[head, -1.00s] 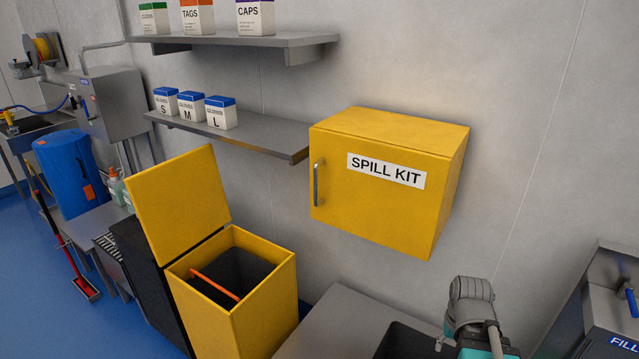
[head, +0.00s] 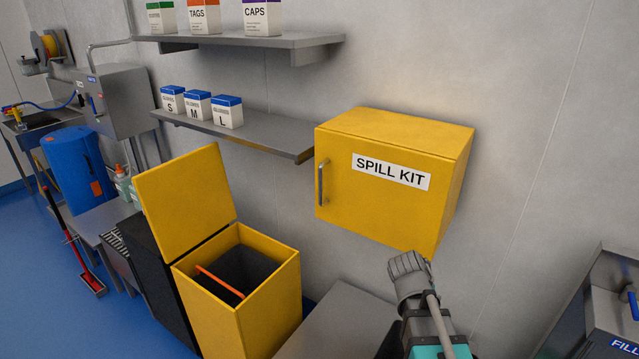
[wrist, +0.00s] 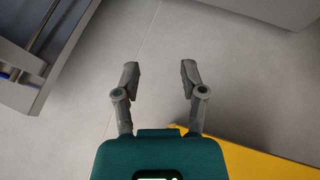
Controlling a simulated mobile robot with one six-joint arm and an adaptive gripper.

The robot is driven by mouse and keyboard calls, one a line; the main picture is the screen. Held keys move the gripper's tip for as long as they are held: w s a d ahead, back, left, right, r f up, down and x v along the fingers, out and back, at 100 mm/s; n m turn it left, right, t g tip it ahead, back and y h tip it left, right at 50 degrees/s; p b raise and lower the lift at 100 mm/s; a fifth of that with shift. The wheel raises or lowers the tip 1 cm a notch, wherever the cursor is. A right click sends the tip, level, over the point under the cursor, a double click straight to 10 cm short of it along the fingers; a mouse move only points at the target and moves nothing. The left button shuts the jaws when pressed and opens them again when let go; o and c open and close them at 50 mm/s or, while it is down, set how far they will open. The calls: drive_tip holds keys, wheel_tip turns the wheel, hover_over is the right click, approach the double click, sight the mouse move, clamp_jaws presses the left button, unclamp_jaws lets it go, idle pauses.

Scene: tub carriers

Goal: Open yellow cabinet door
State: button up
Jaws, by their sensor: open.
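The yellow cabinet (head: 400,215) hangs on the wall, labelled SPILL KIT. Its front door is shut, with an upright grey bar handle (head: 321,184) near the door's left edge. My arm stands below and in front of the cabinet's lower right, its top overlapping the bottom edge in the picture. In the wrist view my gripper (wrist: 160,76) is open, its two grey fingers apart with nothing between them. A yellow surface (wrist: 265,154), probably the cabinet, shows at the lower right of that view. The handle is not seen there, and my fingertips are not clear in the head view.
An open yellow bin (head: 275,295) with a raised lid (head: 187,200) stands below left of the cabinet. Shelves (head: 255,132) with boxes are on the wall to the left. A grey steel unit (head: 600,315) is at the lower right. The wall right of the cabinet is bare.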

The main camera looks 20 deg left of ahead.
drive_tip(key=w+a+r+t+h, duration=0.1)
drive_tip(key=w+a+r+t, duration=0.2)
drive_tip(key=w+a+r, duration=0.35)
drive_tip(key=t+y+p, duration=0.3)
drive_tip(key=t+y, duration=0.1)
drive_tip(key=t, duration=0.7)
approach(320, 186)
drive_tip(key=s, duration=0.3)
drive_tip(key=shift+a+r+n, duration=0.1)
drive_tip(key=shift+a+n, duration=0.25)
drive_tip(key=shift+n, duration=0.05)
drive_tip(key=shift+w, duration=0.2)
drive_tip(key=w, duration=0.4)
drive_tip(key=w+d, duration=0.1)
drive_tip(key=w, duration=0.4)
drive_tip(key=w+d, duration=0.1)
drive_tip(key=w, duration=0.3)
drive_tip(key=shift+w, duration=0.15)
clamp_jaws()
